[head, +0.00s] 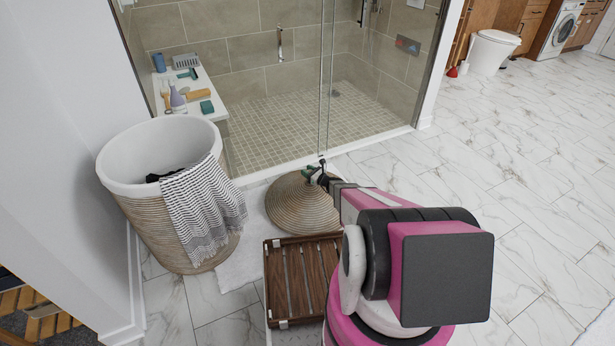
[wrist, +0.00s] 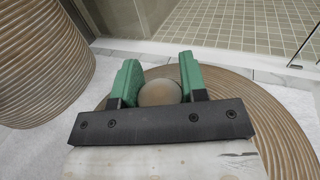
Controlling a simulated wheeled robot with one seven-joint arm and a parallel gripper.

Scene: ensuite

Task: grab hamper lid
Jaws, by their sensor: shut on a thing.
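The hamper lid (head: 298,207) is a round woven disc in brown and tan rings, low over the white mat in front of the shower. In the wrist view the lid (wrist: 285,125) fills the lower middle and right, with a round knob (wrist: 160,92) at its centre. My gripper (head: 313,173) is over the lid. In the wrist view the green fingers of my gripper (wrist: 159,88) stand on both sides of the knob and are shut on it. I cannot tell whether the lid touches the mat. The open hamper (head: 165,150) stands to the left, with a striped towel (head: 205,205) over its rim.
A slatted wooden bath mat (head: 301,275) lies in front of the lid. The glass shower door (head: 325,80) and its sill are just behind. A bench with bottles (head: 177,98) is inside the shower. The marble floor at right is clear.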

